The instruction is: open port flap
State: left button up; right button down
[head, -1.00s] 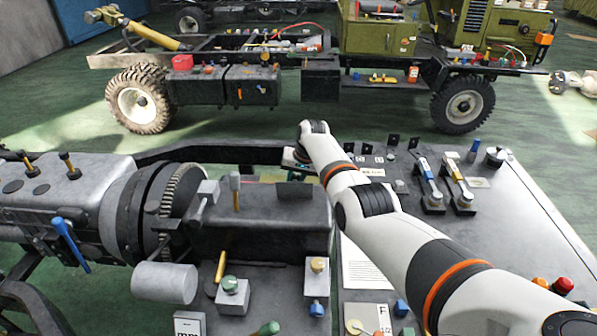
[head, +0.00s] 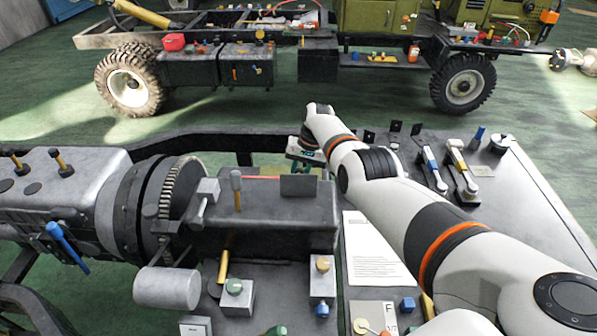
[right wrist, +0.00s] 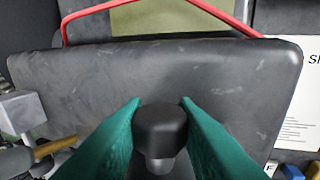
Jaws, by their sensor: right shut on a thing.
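In the right wrist view, my right gripper's teal fingers (right wrist: 158,112) are shut around a black knob (right wrist: 163,124). The knob stands in front of a wide dark grey panel (right wrist: 210,75), which seems to be the port flap. Beyond the panel's upper edge a red strip (right wrist: 72,18) frames a paler olive surface (right wrist: 150,18). In the head view my right gripper (head: 302,168) is at the back of a dark grey box (head: 270,225). The knob cannot be made out there, and the fingers are partly hidden. My left gripper is not in view.
A grey block with a lever (head: 205,195) stands left of the box. A white text sheet (head: 375,255) lies to its right. Levers (head: 460,175) stand on the right panel. A truck chassis (head: 225,65) is behind, with green floor between.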

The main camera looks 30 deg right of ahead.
aim_at(300, 169)
jog(key=shift+s+f, duration=0.15)
jog(key=shift+f, duration=0.05)
jog(key=c, duration=1.1)
grip_release()
jog(key=shift+c, duration=0.2)
jog(key=shift+r, duration=0.15)
jog(key=shift+r, duration=0.3)
jog(key=p+v, duration=0.1)
jog(key=v, duration=0.2)
jog(key=p+v, duration=0.2)
jog(key=v, duration=0.1)
jog(key=shift+b+v, duration=0.35)
jog(key=shift+v, duration=2.2)
